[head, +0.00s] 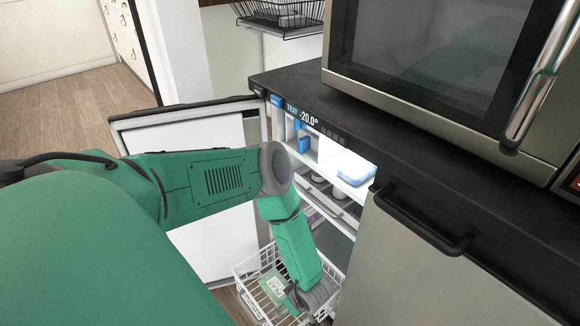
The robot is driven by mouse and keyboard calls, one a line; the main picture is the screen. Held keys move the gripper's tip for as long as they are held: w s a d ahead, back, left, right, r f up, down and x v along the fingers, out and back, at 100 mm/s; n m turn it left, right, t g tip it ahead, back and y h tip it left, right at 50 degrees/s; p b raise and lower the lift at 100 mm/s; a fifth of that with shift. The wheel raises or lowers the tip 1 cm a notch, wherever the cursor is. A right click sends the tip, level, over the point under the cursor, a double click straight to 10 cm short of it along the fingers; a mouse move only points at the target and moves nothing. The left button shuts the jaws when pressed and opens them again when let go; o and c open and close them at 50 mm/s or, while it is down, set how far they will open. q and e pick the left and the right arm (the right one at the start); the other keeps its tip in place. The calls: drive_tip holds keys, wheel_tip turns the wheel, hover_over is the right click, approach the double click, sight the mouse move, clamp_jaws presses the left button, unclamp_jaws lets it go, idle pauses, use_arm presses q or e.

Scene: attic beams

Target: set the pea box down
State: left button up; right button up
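The pea box (272,287) is green and white with lettering on its face. It is in the head view at the bottom centre, within the outline of a white wire basket (246,268). I cannot tell whether it rests on the basket's floor or is held above it. My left arm comes in from the left and bends down, with my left gripper (293,295) at the right side of the box. The fingers are small and partly hidden by the wrist, so I cannot tell whether they grip the box. My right gripper is out of view.
The open freezer (320,150) has a display reading -20.0° and a blue-white pack (356,168) on its upper shelf. Its door (190,130) stands open at left. A microwave (440,70) sits on the dark counter. A black wire basket (282,14) is behind.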

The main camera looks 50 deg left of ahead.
sight(289, 314)
use_arm(q)
wheel_tip(289, 314, down, 5)
drive_tip(key=shift+r+b, duration=0.2)
drive_tip(key=shift+b, duration=0.85)
drive_tip(key=shift+r, duration=0.1)
drive_tip(key=o, duration=1.4)
drive_tip(key=p+v, duration=0.5)
drive_tip(key=v, duration=0.7)
drive_tip(key=shift+a+r, duration=0.1)
